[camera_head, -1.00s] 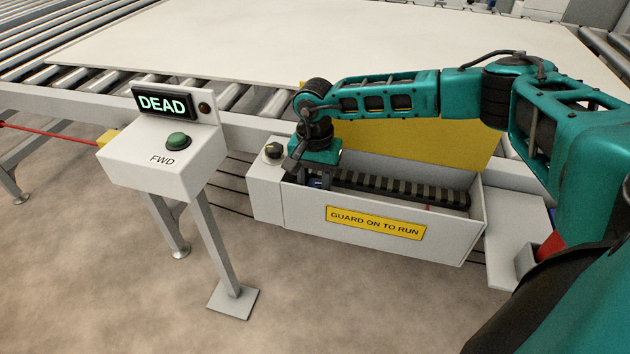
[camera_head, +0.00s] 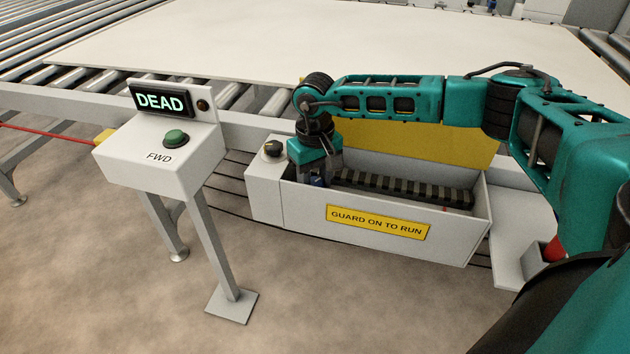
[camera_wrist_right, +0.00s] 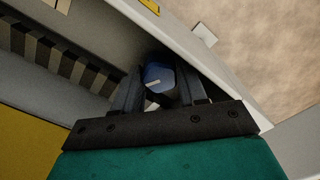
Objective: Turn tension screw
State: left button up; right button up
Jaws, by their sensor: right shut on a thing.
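The tension screw has a blue round head with a pale mark (camera_wrist_right: 158,78), seen in the right wrist view inside the grey box. My right gripper (camera_wrist_right: 152,92) is shut on this blue head, with one dark finger on each side. In the head view my right gripper (camera_head: 318,178) reaches down into the left end of the open box (camera_head: 305,212), and the screw is mostly hidden there. A dark ribbed belt (camera_head: 405,188) runs along the box to the right of the gripper. My left gripper is not in view.
The box's yellow guard (camera_head: 420,140) stands open behind it. A black knob (camera_head: 272,150) sits on the box's left end. A control stand (camera_head: 150,165) with a green button and a "DEAD" display is to the left. A large pale board (camera_head: 290,50) lies on the rollers.

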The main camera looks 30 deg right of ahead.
jog(key=shift+n, duration=0.6)
jog(key=o, duration=1)
jog(key=shift+o, duration=0.3)
jog(key=shift+a, duration=0.15)
